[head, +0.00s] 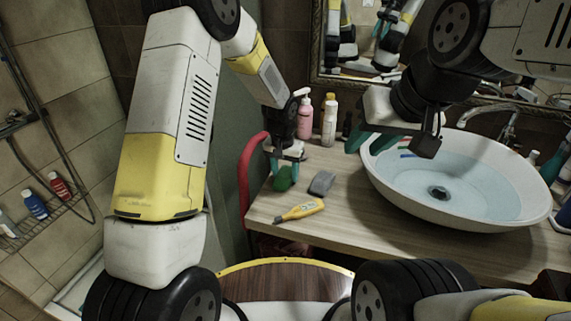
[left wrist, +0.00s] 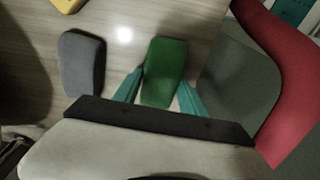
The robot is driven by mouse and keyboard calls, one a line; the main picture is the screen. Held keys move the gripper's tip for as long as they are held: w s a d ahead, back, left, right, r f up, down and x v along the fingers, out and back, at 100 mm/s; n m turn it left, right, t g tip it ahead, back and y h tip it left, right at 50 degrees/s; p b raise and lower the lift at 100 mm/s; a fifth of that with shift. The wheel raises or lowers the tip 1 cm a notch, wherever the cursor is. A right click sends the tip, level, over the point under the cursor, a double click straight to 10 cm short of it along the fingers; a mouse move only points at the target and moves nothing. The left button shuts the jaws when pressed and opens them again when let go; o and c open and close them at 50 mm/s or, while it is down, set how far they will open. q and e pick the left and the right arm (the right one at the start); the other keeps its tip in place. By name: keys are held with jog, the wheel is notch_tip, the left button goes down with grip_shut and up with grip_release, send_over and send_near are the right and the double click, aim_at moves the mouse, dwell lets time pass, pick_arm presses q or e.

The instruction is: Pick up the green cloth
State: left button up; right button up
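The green cloth (head: 283,179) is a small dark green block-like piece on the wooden counter near its left edge. It also shows in the left wrist view (left wrist: 165,68). My left gripper (head: 285,163) is just above it, pointing down. In the left wrist view, its two teal fingers (left wrist: 160,88) stand on either side of the cloth's near end. They look open, and I cannot tell whether they touch it. My right gripper (head: 388,143) is open and empty over the left rim of the basin.
A grey block (head: 322,182) and a yellow tool (head: 300,210) lie beside the cloth on the counter (head: 345,218). A pink bottle (head: 304,118) and a white bottle (head: 328,120) stand behind. A red curved rail (head: 244,175) is left. The water-filled basin (head: 520,215) is right.

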aim_at(286, 174)
pick_arm(q)
jog(key=shift+c, duration=1.4)
jog(key=shift+r, duration=0.55)
jog(key=r, duration=0.1)
jog(key=s+r, duration=0.1)
jog(key=shift+r, duration=0.35)
jog(key=s+a, duration=0.1)
jog(key=s, duration=0.4)
jog(key=s+a+r, duration=0.1)
jog(key=s, duration=0.3)
jog(key=s+a, duration=0.1)
jog(key=s, duration=0.4)
jog(key=shift+s+a+r, duration=0.1)
jog(key=shift+s+r, duration=0.05)
jog(key=shift+s, duration=0.2)
jog(key=o, duration=0.5)
jog(key=c, duration=0.4)
